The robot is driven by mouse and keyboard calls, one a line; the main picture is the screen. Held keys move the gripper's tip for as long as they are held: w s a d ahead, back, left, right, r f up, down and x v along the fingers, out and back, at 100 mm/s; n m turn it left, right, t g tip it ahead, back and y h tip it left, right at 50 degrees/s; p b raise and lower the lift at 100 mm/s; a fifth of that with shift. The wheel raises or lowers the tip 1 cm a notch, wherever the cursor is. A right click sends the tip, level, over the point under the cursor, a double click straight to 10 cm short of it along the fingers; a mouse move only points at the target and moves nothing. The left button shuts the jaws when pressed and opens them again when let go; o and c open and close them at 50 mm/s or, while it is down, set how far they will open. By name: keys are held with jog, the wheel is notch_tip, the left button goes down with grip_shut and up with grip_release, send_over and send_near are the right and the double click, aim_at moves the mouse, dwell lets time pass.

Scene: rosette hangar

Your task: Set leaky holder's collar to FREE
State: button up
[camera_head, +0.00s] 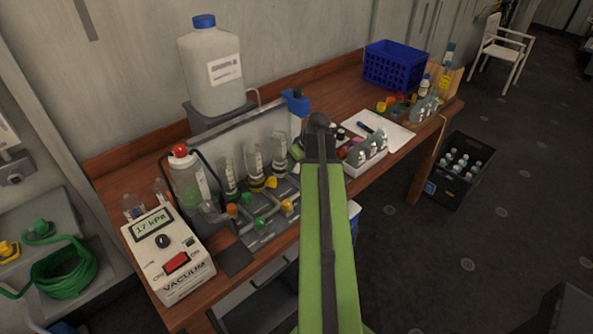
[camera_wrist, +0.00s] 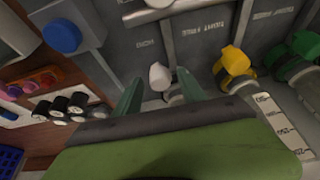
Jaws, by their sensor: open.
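The filter manifold (camera_head: 262,232) stands on the wooden bench with several clear graduated holders (camera_head: 253,160) and green, yellow and orange handles. In the wrist view its grey panel (camera_wrist: 205,60) carries lettering that includes TIGHT and FREE. My gripper (camera_wrist: 160,82) is open, its two fingers on either side of a small white knob (camera_wrist: 159,76) and not visibly touching it. A yellow handle (camera_wrist: 233,64) and a green handle (camera_wrist: 304,48) sit to the right. A graduated holder (camera_wrist: 281,125) is at the right edge. I cannot tell which holder leaks or where its collar points.
The vacuum unit (camera_head: 168,254) reads 17 kPa. A large jug (camera_head: 211,70) stands behind the manifold. A tray of bottles (camera_head: 365,158) and a blue crate (camera_head: 394,66) are to the right.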

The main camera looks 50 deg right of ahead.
grip_shut()
dwell(1.4)
